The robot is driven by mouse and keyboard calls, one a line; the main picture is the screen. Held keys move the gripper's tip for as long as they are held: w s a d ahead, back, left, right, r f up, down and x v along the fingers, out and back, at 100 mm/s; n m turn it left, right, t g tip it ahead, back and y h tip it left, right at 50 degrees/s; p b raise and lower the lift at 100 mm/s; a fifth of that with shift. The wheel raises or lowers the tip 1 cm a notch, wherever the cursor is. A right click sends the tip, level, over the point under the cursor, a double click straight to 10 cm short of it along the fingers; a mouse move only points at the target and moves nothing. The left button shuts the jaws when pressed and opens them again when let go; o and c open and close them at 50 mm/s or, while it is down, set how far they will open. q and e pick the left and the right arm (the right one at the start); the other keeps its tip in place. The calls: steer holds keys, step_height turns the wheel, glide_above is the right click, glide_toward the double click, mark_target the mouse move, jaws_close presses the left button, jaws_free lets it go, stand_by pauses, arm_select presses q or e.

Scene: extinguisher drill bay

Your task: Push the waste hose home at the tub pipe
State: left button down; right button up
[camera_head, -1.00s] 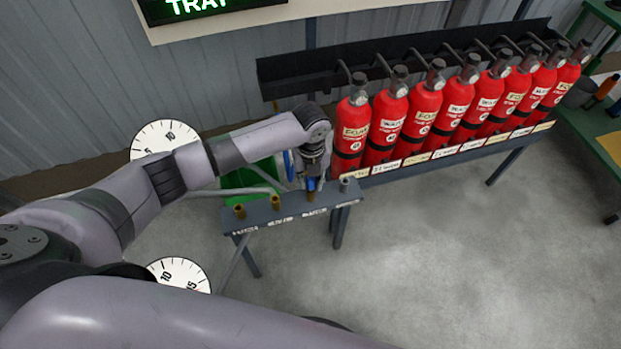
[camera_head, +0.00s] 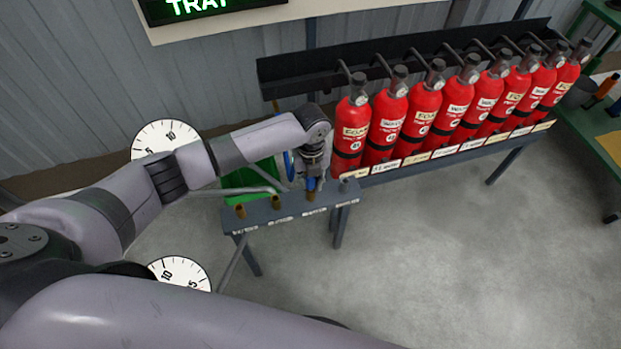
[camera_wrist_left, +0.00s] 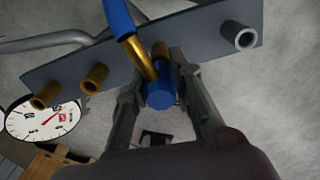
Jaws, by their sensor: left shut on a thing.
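My left gripper (camera_head: 312,180) is shut on the blue end of the waste hose (camera_wrist_left: 160,96), above the pipe stand (camera_head: 292,212). Its two fingers also show in the left wrist view (camera_wrist_left: 161,98), one on each side of the blue end. A brass length joins this end to a blue stretch of hose. The end is lined up over the third pipe from the left (camera_head: 311,196). I cannot tell how far it sits on that pipe. The small labels on the stand are too blurred to read which is the tub pipe. My right gripper is not in view.
Two brass pipes (camera_head: 240,211) (camera_head: 276,203) stand to the left and a grey pipe (camera_head: 344,185) to the right. A green tub (camera_head: 240,180) is behind the stand. Red extinguishers (camera_head: 425,112) line a rack at right. Two dials (camera_head: 166,136) (camera_head: 180,271) show.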

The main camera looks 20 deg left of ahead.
arm_select(q)
steer(key=shift+f+b, duration=0.4)
steer(key=shift+f, duration=0.25)
steer(key=c, duration=1.3)
jaws_free()
